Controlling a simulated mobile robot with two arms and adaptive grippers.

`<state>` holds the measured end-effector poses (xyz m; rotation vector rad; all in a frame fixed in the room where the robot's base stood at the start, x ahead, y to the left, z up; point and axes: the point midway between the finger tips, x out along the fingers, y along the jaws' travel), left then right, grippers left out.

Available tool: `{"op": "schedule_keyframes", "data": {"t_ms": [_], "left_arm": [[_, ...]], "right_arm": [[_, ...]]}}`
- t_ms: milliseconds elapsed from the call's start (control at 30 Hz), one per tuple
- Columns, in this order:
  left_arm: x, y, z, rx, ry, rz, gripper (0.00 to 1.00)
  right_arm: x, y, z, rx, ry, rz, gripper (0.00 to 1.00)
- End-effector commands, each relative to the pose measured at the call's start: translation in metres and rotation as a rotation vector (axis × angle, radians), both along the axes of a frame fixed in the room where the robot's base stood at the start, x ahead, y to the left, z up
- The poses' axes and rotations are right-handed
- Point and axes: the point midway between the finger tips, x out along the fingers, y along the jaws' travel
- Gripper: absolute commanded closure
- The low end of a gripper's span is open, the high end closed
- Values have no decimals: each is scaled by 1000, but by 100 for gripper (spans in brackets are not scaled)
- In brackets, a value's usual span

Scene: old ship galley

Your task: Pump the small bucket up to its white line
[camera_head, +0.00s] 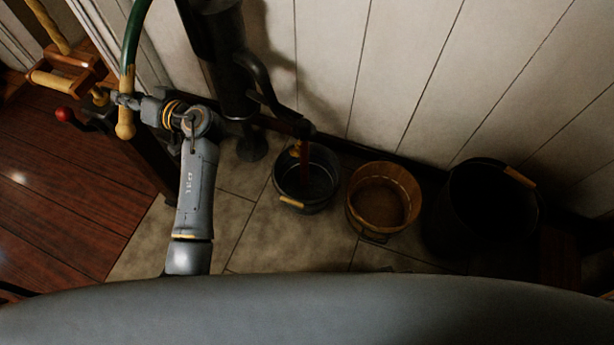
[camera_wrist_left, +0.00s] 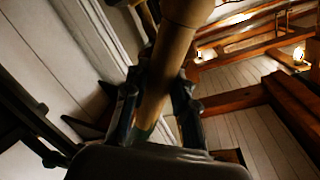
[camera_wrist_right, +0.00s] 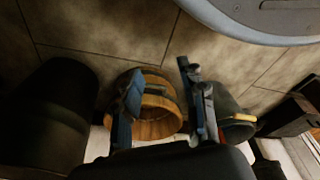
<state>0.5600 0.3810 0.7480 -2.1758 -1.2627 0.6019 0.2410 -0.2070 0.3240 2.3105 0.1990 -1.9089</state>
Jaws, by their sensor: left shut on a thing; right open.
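A small dark metal bucket (camera_head: 325,202) with a wooden grip stands on the floor under the spout of the black pump (camera_head: 228,70). A narrow reddish strip shows above its inside; I cannot tell whether this is flowing water. No white line can be made out, nor the water level. The green pump lever (camera_head: 135,38) ends in a wooden handle (camera_head: 126,110), also seen in the left wrist view (camera_wrist_left: 178,55). My left gripper (camera_head: 122,99) is shut on this handle. My right gripper (camera_wrist_right: 163,95) is open and empty, seen only in its wrist view, with the wooden bucket beyond it.
A wooden bucket (camera_head: 356,205) stands right of the small bucket, and a large black bucket (camera_head: 470,235) stands further right by the white plank wall (camera_head: 420,70). A wooden rack with a red knob (camera_head: 65,114) is at the left. Tiled floor (camera_head: 300,250) is clear in front.

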Motion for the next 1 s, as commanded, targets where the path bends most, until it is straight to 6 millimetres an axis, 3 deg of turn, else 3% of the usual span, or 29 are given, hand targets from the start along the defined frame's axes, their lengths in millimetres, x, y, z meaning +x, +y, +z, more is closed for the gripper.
{"op": "schedule_keyframes", "data": {"t_ms": [33, 400, 700, 833, 1000], "left_arm": [[3, 0, 15, 15, -9, -9, 100], [-4, 3, 32, 40, 49, -8, 100], [-11, 6, 50, 63, 108, -8, 100], [-13, 7, 51, 70, 126, -8, 100], [-14, 7, 50, 70, 130, -7, 100]], "right_arm": [[-9, -1, -5, -1, 12, 1, 58], [-75, -11, -55, -7, 60, 12, 58], [-138, -23, -68, -13, 95, 20, 58], [-154, -27, -71, -15, 100, 22, 58], [-157, -28, -73, -15, 99, 23, 58]]}}
